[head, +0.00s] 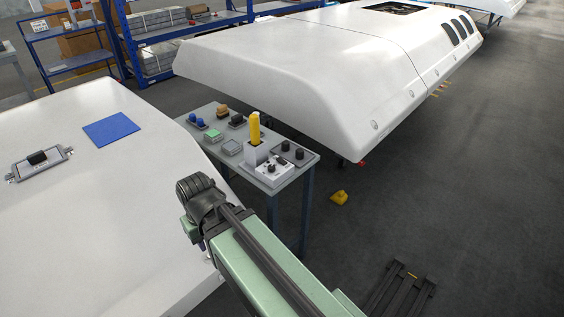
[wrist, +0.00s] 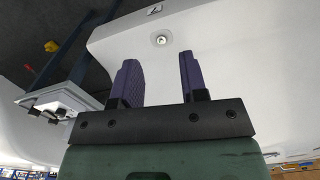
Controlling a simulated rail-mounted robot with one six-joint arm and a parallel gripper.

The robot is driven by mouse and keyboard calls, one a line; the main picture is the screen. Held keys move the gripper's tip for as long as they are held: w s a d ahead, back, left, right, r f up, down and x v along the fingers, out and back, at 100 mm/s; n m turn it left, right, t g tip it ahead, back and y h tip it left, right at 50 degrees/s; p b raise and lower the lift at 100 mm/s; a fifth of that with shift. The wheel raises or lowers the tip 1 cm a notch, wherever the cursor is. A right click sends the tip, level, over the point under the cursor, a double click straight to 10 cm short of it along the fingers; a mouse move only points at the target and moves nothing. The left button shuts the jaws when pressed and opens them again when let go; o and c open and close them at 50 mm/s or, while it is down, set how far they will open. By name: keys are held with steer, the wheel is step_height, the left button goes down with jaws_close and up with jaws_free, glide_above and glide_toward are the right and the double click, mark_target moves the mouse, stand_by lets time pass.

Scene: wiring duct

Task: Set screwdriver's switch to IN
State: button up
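A yellow screwdriver (head: 255,128) stands upright in a grey-white holder (head: 257,153) on the small grey table. In front of the holder is a white box with dark knobs (head: 272,170). I cannot read any label or tell which way a switch on it is set. What looks like the same box shows tilted at the left of the wrist view (wrist: 60,104). My gripper (wrist: 157,62) has its two purple fingers apart, with nothing between them. In the head view my arm's end is left of and in front of the table; the fingers are hidden there.
The table (head: 310,157) also holds blue, orange, black and green items. A large white body panel (head: 70,220) lies at left, with a blue mat (head: 111,129) and a metal fixture (head: 40,163). Another white body (head: 320,60) is behind. A yellow object (head: 339,198) lies on the floor.

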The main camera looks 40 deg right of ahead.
steer(key=shift+d+r, duration=0.15)
steer(key=shift+d, duration=0.2)
steer(key=shift+c, duration=1.1)
steer(key=shift+m, duration=0.9)
steer(key=w+d+p, duration=0.1)
steer(key=d, duration=0.1)
steer(key=w+d+r, duration=0.1)
steer(key=d, duration=0.1)
steer(key=w+d+r+p, duration=0.1)
steer(key=d, duration=0.1)
steer(key=shift+d+r+p, duration=0.2)
steer(key=shift+p, duration=0.15)
jaws_close()
steer(key=w+d+r+n+p, duration=0.1)
steer(key=w+d+n, duration=0.5)
steer(key=d, duration=0.5)
steer(key=w+d+r+n+t+p, duration=0.1)
steer(key=w+d+r+n+p, duration=0.1)
steer(key=w+d+n, duration=0.3)
steer(key=w+d+r+n+p, duration=0.1)
steer(key=w+d+n, duration=0.5)
steer(key=d, duration=1.2)
steer(key=n, duration=0.4)
steer(key=shift+w+r+t, duration=0.35)
steer(key=shift+t, duration=0.05)
